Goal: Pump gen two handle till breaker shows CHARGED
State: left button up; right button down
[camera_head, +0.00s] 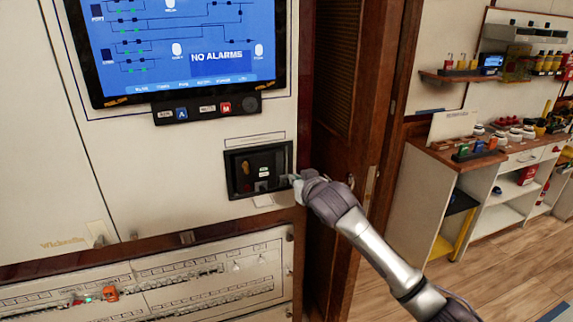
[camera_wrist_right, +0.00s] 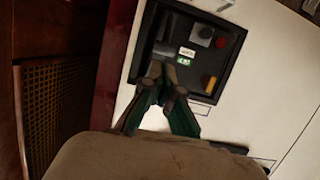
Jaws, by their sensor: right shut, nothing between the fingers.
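The breaker (camera_head: 258,150) is a black recessed unit in the white cabinet front, below the screen. It also shows in the wrist view (camera_wrist_right: 215,62), turned, with a red button (camera_wrist_right: 221,42), a grey one beside it, a small yellow part (camera_wrist_right: 212,81), a white label (camera_wrist_right: 187,52) and a green label (camera_wrist_right: 184,62). The label text is too small to read. My right gripper (camera_wrist_right: 166,72) is shut and empty, its fingertips in front of the breaker's edge. In the head view it (camera_head: 290,180) is at the breaker's lower right. I cannot make out the pump handle clearly. My left gripper is out of view.
A screen (camera_head: 185,45) reading NO ALARMS hangs above the breaker, with a button strip (camera_head: 208,108) under it. A wooden door (camera_head: 350,130) stands right of the cabinet. Slanted breaker rows (camera_head: 190,275) lie below. Shelves and a workbench (camera_head: 470,155) stand farther right.

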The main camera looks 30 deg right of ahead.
jog(key=shift+t, duration=0.4)
jog(key=r, duration=0.5)
jog(key=shift+s+a, duration=0.2)
jog(key=shift+s, duration=0.1)
jog(key=shift+w, duration=0.1)
jog(key=p, duration=0.3)
send_over(286, 177)
jog(key=w, duration=0.2)
jog(key=shift+d+f, duration=0.15)
jog(key=shift+f, duration=0.45)
jog(key=shift+d+f, duration=0.15)
jog(key=shift+f, duration=0.4)
jog(key=f, duration=0.1)
jog(key=s+f+p, duration=0.1)
jog(key=shift+s+a+f+p, duration=0.2)
jog(key=shift+s+f+p, duration=0.05)
jog(key=shift+f+p, duration=0.15)
jog(key=shift+s+f, duration=0.35)
jog(key=shift+f, duration=0.05)
jog(key=shift+w, duration=0.1)
jog(key=shift+f, duration=0.1)
